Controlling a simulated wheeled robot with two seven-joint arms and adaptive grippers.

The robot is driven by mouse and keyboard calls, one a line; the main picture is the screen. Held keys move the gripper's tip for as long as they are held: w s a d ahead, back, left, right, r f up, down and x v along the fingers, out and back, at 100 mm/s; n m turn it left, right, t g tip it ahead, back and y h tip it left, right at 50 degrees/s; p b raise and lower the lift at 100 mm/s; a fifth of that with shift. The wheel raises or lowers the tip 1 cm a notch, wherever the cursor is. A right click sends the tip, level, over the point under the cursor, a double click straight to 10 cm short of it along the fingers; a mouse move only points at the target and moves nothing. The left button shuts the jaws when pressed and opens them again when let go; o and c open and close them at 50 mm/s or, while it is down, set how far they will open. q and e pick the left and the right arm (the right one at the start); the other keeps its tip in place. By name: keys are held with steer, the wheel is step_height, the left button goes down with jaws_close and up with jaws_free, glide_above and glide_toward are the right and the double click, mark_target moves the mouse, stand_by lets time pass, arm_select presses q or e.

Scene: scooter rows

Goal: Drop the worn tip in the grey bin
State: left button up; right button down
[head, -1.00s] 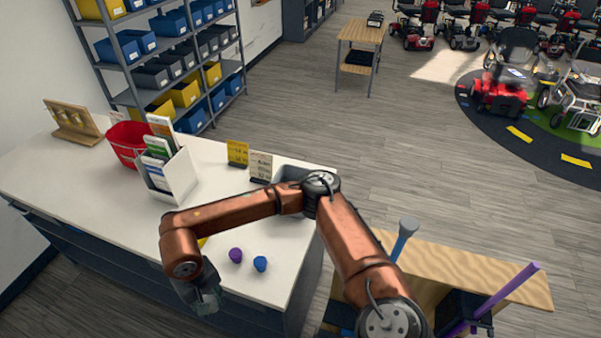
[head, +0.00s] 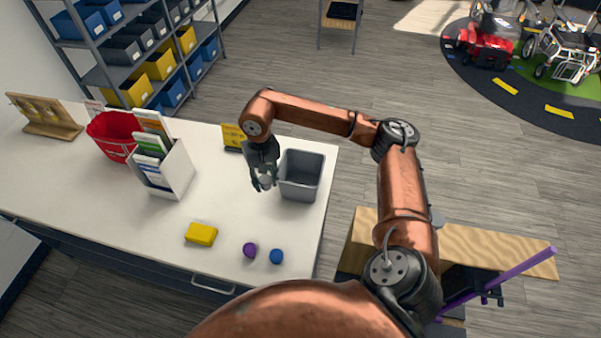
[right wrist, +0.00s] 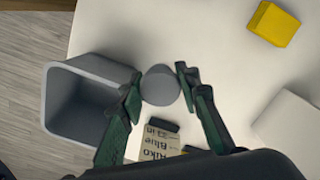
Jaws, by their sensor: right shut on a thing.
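The worn tip (right wrist: 160,85) is a small grey rounded piece between my right fingers in the right wrist view. It also shows as a pale spot in the head view (head: 265,181). My right gripper (head: 263,184) is shut on it and points down over the white counter, just left of the grey bin. The grey bin (head: 301,176) is an open rectangular tub near the counter's right edge. It looks empty in the head view. In the right wrist view the bin (right wrist: 60,98) lies left of the tip, with the left finger close to its rim. My left gripper is not in view.
On the counter (head: 218,210) are a yellow block (head: 201,234), a purple knob (head: 250,250) and a blue knob (head: 276,256). A yellow sign (head: 233,137) stands behind my gripper. A leaflet holder (head: 170,172) and red bucket (head: 112,134) stand left. The counter's middle is clear.

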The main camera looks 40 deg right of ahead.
steer(key=d+r+m+p, duration=0.1)
steer(key=d+r+p, duration=0.35)
steer(key=d, duration=1.25)
arm_select(q)
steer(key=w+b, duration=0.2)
steer(key=b, duration=0.1)
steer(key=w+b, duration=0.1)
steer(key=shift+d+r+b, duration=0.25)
steer(key=shift+b, duration=0.1)
arm_select(e)
steer(key=f, duration=0.4)
steer(key=shift+w, duration=0.35)
steer(key=c, duration=1.4)
jaws_free()
steer(key=shift+o, duration=0.2)
